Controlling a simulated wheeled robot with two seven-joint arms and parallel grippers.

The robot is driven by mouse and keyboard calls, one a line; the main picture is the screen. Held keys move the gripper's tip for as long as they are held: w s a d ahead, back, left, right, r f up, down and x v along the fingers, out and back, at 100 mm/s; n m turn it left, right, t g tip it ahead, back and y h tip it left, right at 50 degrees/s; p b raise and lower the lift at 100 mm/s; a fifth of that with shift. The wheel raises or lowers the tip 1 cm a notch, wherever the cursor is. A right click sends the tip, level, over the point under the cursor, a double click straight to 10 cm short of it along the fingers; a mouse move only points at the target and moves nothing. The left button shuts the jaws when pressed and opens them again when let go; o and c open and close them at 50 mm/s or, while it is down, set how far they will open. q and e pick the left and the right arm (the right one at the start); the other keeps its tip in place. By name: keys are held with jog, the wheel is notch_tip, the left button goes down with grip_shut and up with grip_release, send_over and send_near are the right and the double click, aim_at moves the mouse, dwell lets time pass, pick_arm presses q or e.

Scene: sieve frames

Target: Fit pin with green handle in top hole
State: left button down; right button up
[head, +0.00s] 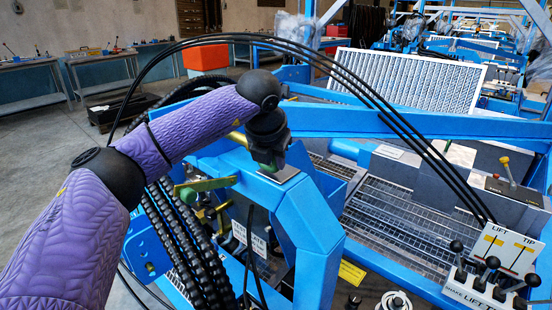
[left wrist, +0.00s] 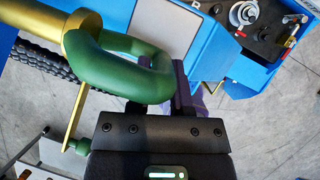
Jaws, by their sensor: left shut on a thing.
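In the left wrist view, a green loop handle (left wrist: 125,68) is joined to a thick brass-coloured pin (left wrist: 78,38) that runs off to the upper left. My left gripper (left wrist: 160,95) is shut on the loop's near right side. In the head view my left gripper (head: 272,165) is at the blue frame (head: 308,225), its fingers mostly hidden behind the wrist. A green grip (head: 205,186) shows left of it, and I cannot tell whether it belongs to the same pin. The top hole cannot be made out. My right gripper is not in view.
Black spiral-wrapped hoses (head: 180,240) run below my left arm, and thin black hoses arch over it. A lever panel (head: 492,272) stands at the lower right. A metal grating (head: 400,225) lies behind the frame. Open floor (head: 40,150) is at the left.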

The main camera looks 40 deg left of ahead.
aim_at(244, 140)
pick_arm(q)
jog(key=shift+a, duration=0.25)
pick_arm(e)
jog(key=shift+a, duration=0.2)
pick_arm(q)
jog(key=shift+a, duration=0.3)
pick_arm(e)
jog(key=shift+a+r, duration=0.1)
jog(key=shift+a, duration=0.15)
pick_arm(q)
jog(key=shift+a, duration=0.1)
jog(key=shift+a, duration=0.4)
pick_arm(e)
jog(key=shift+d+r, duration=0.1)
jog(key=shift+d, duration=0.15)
pick_arm(q)
jog(key=shift+a, duration=0.15)
jog(key=shift+w+a+p, duration=0.1)
jog(key=shift+a+p, duration=0.1)
jog(key=shift+p, duration=0.15)
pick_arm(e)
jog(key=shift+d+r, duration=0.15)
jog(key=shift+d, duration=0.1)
pick_arm(q)
jog(key=shift+a, duration=0.7)
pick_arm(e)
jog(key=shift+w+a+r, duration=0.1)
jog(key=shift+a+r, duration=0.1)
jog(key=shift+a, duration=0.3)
